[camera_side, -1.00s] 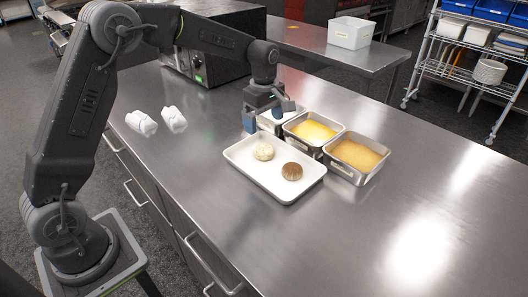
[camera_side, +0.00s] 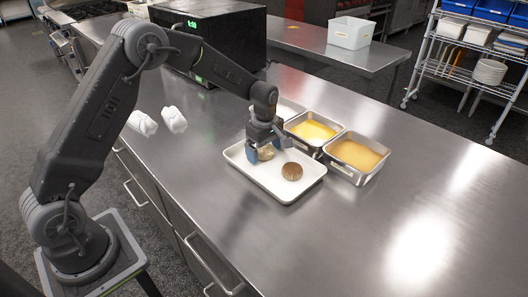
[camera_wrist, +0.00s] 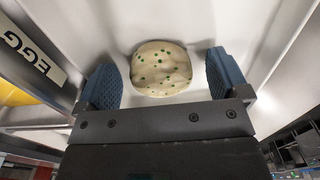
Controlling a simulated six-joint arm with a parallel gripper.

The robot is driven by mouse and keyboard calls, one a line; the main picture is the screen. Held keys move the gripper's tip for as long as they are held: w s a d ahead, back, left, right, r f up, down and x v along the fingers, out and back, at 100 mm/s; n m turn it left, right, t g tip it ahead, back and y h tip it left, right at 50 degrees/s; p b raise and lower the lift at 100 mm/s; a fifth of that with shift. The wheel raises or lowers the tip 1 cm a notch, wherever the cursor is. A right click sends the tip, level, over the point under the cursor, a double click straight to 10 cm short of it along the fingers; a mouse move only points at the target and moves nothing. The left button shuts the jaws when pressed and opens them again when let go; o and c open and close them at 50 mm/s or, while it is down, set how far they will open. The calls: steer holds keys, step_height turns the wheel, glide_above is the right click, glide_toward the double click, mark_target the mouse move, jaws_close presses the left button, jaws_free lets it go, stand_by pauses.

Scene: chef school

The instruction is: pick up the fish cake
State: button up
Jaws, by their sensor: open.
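The pale fish cake with green specks (camera_wrist: 161,68) lies on the white tray (camera_wrist: 215,20). In the wrist view it sits between the two blue fingers of my open gripper (camera_wrist: 165,82), with a gap on each side. In the side view my gripper (camera_side: 265,152) is low over the left part of the tray (camera_side: 290,196), and the fish cake (camera_side: 266,153) is partly hidden by the fingers. A brown round cake (camera_side: 292,172) lies on the tray to the right of it.
Metal pans with yellow egg (camera_side: 312,131) and tan crumbs (camera_side: 355,154) stand just behind the tray, and a third pan (camera_side: 289,109) is partly hidden. Two white cloth rolls (camera_side: 142,123) lie at the left. The counter at the right is clear.

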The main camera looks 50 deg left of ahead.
steer(key=c, duration=0.8)
steer(key=shift+o, duration=0.2)
steer(key=shift+r, duration=0.15)
